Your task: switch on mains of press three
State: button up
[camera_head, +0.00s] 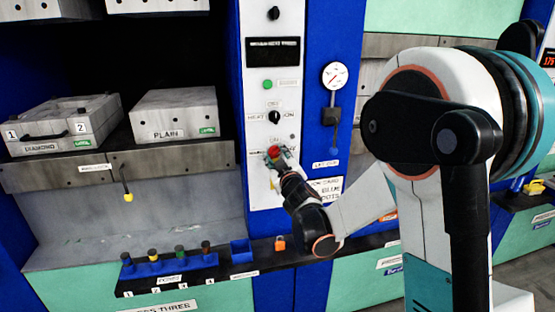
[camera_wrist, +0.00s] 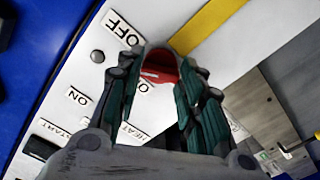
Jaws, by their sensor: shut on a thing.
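The red mains knob (camera_head: 273,151) is low on the white control panel (camera_head: 262,190) of the press. In the wrist view the red knob (camera_wrist: 158,65) sits between the dark green finger pads of my gripper (camera_wrist: 160,80). My gripper is shut on it. A pale mark shows on the knob face, but its exact setting is hard to read. OFF (camera_wrist: 123,28) and ON labels are printed beside the knob. In the head view my gripper (camera_head: 277,158) reaches the panel from the lower right and partly covers the knob's surroundings.
Above are the heat knob (camera_head: 274,117), a green button (camera_head: 267,85) and a dark display (camera_head: 273,51). A gauge (camera_head: 335,75) with a lever hangs to the right. DIAMOND (camera_head: 62,128) and PLAIN (camera_head: 175,115) blocks stand left. A rack of several coloured pegs (camera_head: 170,264) lies below.

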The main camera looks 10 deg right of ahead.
jog(key=n, duration=0.6)
jog(key=shift+b, duration=0.3)
jog(key=n, duration=0.5)
jog(key=shift+n, duration=0.3)
jog(key=o, duration=1.1)
jog(key=shift+c, duration=0.2)
jog(key=s, duration=1.2)
